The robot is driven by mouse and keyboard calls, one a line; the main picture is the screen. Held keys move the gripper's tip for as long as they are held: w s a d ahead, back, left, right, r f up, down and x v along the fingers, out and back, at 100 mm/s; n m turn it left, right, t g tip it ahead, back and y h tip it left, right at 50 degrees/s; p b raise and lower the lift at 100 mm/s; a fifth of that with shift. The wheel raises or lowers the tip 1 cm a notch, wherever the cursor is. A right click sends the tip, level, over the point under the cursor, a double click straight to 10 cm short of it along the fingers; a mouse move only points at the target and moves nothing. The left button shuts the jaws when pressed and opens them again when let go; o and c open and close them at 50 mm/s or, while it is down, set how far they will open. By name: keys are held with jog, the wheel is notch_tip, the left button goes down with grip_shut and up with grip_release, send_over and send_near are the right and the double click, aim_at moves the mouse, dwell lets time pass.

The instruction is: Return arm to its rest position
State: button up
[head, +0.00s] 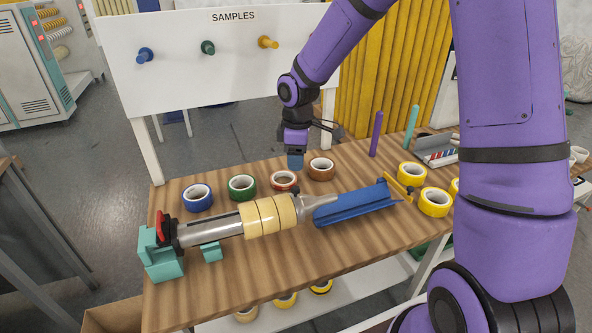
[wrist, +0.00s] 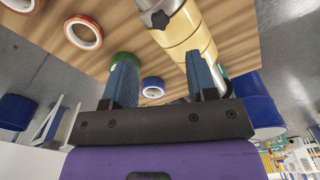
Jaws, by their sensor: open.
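My purple arm reaches in from the right in the head view. My gripper (head: 295,160) points down above the back of the wooden table, near the red-brown tape roll (head: 284,181) and the copper-brown roll (head: 321,169). In the wrist view my gripper (wrist: 163,74) shows two blue fingers spread apart with nothing held between them. A blue tape roll (wrist: 153,88) shows beyond the gap, apart from the fingers. The metal shaft (head: 215,231) carries several cream-yellow rolls (head: 268,215) and lies in front of my gripper.
A white SAMPLES board (head: 215,60) with coloured pegs stands behind the table (head: 330,250). Blue (head: 198,197) and green (head: 242,187) rolls lie at the back left. A blue trough (head: 355,205), yellow rolls (head: 434,202) and upright purple (head: 376,134) and teal (head: 412,121) rods stand to the right.

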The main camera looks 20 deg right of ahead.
jog(key=shift+r, duration=0.6)
jog(key=s+d+r+m+t+h, duration=0.1)
jog(key=s+d+r+m, duration=0.15)
jog(key=s+r, duration=0.45)
jog(key=s+d+r+m+t, duration=0.15)
jog(key=s+r+m, duration=0.3)
jog(key=r, duration=0.45)
jog(key=s+d+r+m+t, duration=0.1)
jog(key=s+r+m, duration=0.2)
jog(key=s, duration=0.5)
jog(key=s+d+r+m+t, duration=0.1)
jog(key=s+r+m+t, duration=0.1)
jog(key=s, duration=0.7)
jog(key=shift+s+d+r+m+y, duration=0.3)
jog(key=shift+r+m+y, duration=0.1)
jog(key=shift+r, duration=0.2)
